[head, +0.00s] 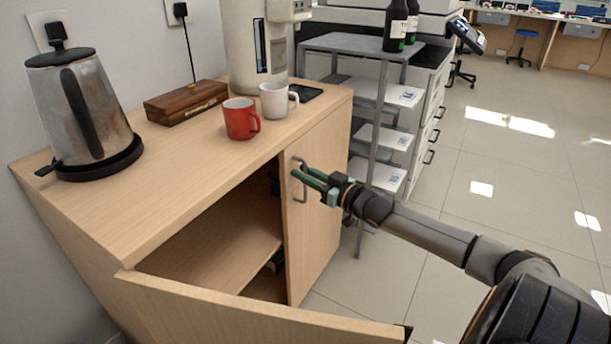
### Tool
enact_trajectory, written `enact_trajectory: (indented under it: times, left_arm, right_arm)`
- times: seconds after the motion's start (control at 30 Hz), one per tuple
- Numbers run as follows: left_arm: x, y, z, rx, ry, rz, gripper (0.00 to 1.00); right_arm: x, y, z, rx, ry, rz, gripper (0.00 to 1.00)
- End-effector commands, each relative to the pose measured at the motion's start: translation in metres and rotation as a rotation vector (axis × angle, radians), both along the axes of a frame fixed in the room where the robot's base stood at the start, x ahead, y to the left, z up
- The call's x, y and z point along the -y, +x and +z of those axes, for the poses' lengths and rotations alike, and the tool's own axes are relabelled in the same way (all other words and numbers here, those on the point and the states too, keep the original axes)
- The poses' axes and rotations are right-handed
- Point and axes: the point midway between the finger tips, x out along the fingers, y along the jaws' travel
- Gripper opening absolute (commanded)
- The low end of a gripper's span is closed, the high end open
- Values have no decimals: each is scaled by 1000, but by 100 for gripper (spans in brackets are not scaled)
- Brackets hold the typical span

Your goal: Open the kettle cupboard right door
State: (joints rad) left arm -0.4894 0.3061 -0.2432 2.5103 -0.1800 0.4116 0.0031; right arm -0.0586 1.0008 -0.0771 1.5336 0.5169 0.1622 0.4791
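The kettle cupboard (190,195) is light wood and stands at the left in the head view. Its right door (321,205) stands shut or nearly so, its top edge close under the countertop's front edge. A metal bar handle (297,163) is on that door near its free left edge. My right gripper (308,180) is at this handle, with its green fingertips around or right beside the bar. I cannot tell whether the fingers press on it. The left door (250,318) is swung open towards me, and the shelf (215,245) inside shows. My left gripper is out of view.
On top stand a kettle (85,110), a wooden box (186,102), a red mug (240,119), a white mug (274,100) and a white dispenser (250,45). A grey metal rack (345,42) with bottles stands just right of the cupboard. The tiled floor (500,200) further right is clear.

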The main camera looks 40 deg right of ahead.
Motion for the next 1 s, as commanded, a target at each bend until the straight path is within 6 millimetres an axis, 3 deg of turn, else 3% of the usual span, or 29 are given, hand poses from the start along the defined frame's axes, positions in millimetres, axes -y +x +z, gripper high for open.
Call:
enact_trajectory:
  times: [0.17,0.37,1.0]
  left_arm:
    - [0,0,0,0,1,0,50]
    - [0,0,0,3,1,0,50]
    - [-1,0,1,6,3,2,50]
  right_arm:
    - [0,0,0,-1,0,0,23]
    - [0,0,0,0,0,0,1]
    - [0,0,0,0,0,0,0]
